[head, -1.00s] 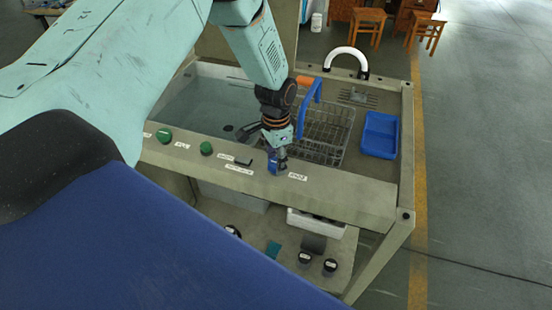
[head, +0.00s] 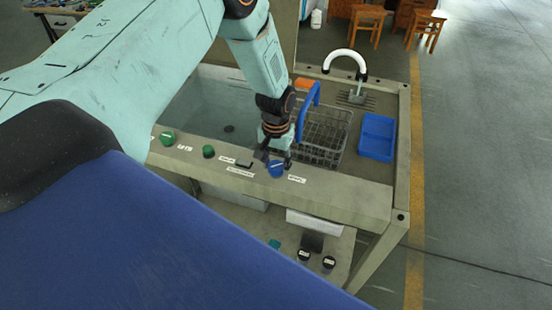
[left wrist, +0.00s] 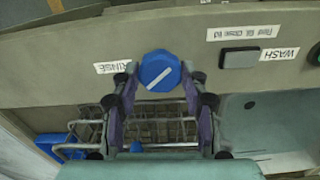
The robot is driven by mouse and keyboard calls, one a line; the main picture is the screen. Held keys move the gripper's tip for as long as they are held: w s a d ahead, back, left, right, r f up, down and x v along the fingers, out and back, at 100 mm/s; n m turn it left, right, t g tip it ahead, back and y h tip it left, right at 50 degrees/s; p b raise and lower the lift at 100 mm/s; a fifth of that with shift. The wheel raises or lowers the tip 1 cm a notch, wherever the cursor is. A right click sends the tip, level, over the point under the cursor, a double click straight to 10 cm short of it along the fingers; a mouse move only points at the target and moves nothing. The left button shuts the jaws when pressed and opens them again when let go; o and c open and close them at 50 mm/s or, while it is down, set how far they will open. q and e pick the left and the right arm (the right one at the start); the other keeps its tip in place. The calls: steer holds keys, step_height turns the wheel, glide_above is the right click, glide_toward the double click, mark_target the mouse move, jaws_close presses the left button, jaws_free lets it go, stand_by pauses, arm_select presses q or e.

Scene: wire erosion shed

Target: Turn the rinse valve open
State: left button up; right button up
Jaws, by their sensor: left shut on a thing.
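The rinse valve is a blue knob (head: 277,170) on the front panel, beside a white label. In the left wrist view the blue knob (left wrist: 160,71) carries a slanted white line, and the label beside it reads RINSE (left wrist: 112,67). My left gripper (head: 274,158) is at the knob. In the wrist view its two fingers (left wrist: 160,88) stand on either side of the knob, shut on it. My right gripper is not in view.
A wire basket (head: 325,140) with a blue handle and a blue tray (head: 377,138) lie behind the panel. A water tank (head: 205,105) is at left. Green knobs (head: 208,151) and a dark WASH button (left wrist: 239,58) share the panel.

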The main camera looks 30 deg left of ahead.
mark_target(276, 166)
arm_select(q)
steer(key=n+p, duration=0.2)
steer(key=n, duration=0.3)
steer(key=shift+n, duration=0.3)
steer(key=shift+n+p, duration=0.7)
steer(key=shift+n, duration=1.4)
steer(key=o, duration=1.1)
steer(key=shift+o, duration=0.2)
steer(key=shift+r, duration=0.1)
step_height(276, 166, up, 12)
